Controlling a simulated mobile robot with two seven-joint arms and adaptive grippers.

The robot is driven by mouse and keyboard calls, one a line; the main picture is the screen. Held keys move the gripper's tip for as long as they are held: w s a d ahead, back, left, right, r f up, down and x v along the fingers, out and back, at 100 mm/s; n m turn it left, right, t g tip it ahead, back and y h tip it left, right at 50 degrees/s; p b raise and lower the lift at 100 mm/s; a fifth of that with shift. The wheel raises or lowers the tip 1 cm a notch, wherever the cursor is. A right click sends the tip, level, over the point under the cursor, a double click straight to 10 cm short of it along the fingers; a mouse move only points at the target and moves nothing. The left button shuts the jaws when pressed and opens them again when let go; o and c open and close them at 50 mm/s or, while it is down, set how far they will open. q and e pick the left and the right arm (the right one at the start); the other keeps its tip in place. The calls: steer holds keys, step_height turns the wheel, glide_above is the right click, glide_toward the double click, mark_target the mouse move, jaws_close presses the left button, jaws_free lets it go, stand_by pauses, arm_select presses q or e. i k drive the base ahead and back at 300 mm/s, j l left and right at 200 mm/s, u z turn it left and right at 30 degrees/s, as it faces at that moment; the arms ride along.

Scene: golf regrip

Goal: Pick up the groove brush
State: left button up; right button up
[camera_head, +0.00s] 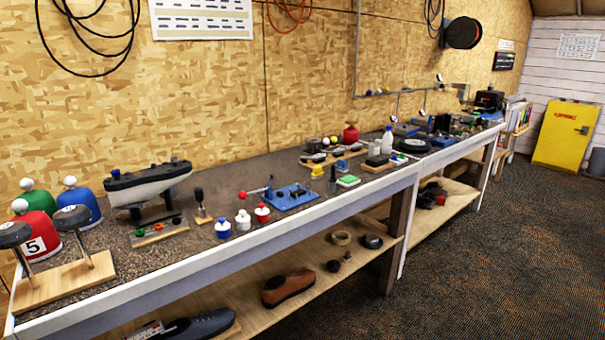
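I cannot single out the groove brush with certainty at this distance. Small dark items that could be brushes stand or lie on the long workbench (120,270). One is a slim dark upright piece (332,182) near the front edge at mid-bench, beside a green-and-white block (348,181). Another is a black-handled tool (200,207) upright on a small wooden block. A black-topped piece on a wooden base (377,160) lies further right. Neither of my grippers shows in the head view.
Green, blue and red headcovers (36,226) and a wooden stand with dark knobs (70,280) crowd the left end. A lower shelf (240,310) holds shoes. The floor (470,270) at right is clear.

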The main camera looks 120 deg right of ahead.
mark_target(318, 173)
steer(key=z, duration=4)
